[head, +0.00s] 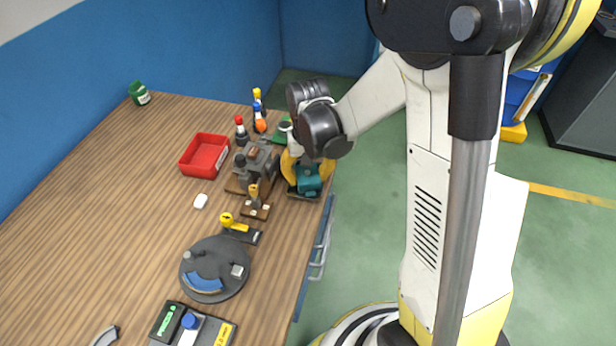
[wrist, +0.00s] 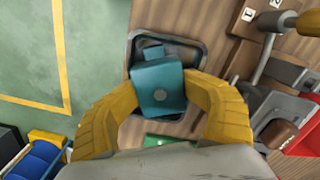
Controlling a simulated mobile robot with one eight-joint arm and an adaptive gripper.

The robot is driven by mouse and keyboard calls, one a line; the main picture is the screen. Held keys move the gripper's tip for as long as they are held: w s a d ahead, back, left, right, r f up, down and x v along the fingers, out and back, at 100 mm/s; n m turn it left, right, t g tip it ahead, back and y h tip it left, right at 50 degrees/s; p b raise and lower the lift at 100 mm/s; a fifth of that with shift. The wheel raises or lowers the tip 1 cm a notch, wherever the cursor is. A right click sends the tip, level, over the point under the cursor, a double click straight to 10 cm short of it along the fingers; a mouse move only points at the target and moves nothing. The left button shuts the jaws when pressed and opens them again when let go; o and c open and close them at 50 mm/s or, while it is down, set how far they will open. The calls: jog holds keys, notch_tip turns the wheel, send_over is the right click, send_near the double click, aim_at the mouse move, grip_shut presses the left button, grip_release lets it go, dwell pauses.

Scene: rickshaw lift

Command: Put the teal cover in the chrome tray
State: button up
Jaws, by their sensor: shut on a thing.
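The teal cover (wrist: 160,88) is a small blocky piece with a round spot on its face. My gripper (wrist: 163,92) has its yellow fingers closed on its two sides. In the head view the cover (head: 309,179) shows below my gripper (head: 307,172) at the table's right edge. The chrome tray (wrist: 196,51) is a dark, shiny, round-cornered tray, directly behind the cover in the wrist view. In the head view only a strip of the tray (head: 303,197) shows under the cover. I cannot tell whether the cover touches the tray floor.
A wooden block with a lever (head: 256,207) and a grey vise-like fixture (head: 259,168) stand close by on the left. A red bin (head: 205,155) and several coloured bottles are farther back. A green piece (wrist: 165,141) lies near the tray. The table edge is close on the right.

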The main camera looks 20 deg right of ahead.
aim_at(308, 174)
jog(key=o, duration=1.3)
jog(key=shift+s+f, duration=0.1)
jog(key=shift+f, duration=0.15)
jog(key=shift+r, duration=0.1)
notch_tip(308, 174, up, 14)
jog(key=f+p, duration=0.1)
jog(key=p, duration=0.5)
jog(key=shift+s+r+n+t, duration=0.35)
jog(key=shift+s+r+t, duration=0.85)
jog(key=shift+s+r, duration=0.75)
jog(key=shift+s+r+n+t, duration=0.3)
jog(key=shift+s+r+t, duration=0.9)
jog(key=shift+s+r, duration=0.75)
jog(key=shift+s+r+n+t, duration=0.35)
jog(key=shift+s+r+t, duration=1)
jog(key=shift+s, duration=1)
jog(key=shift+r, duration=0.15)
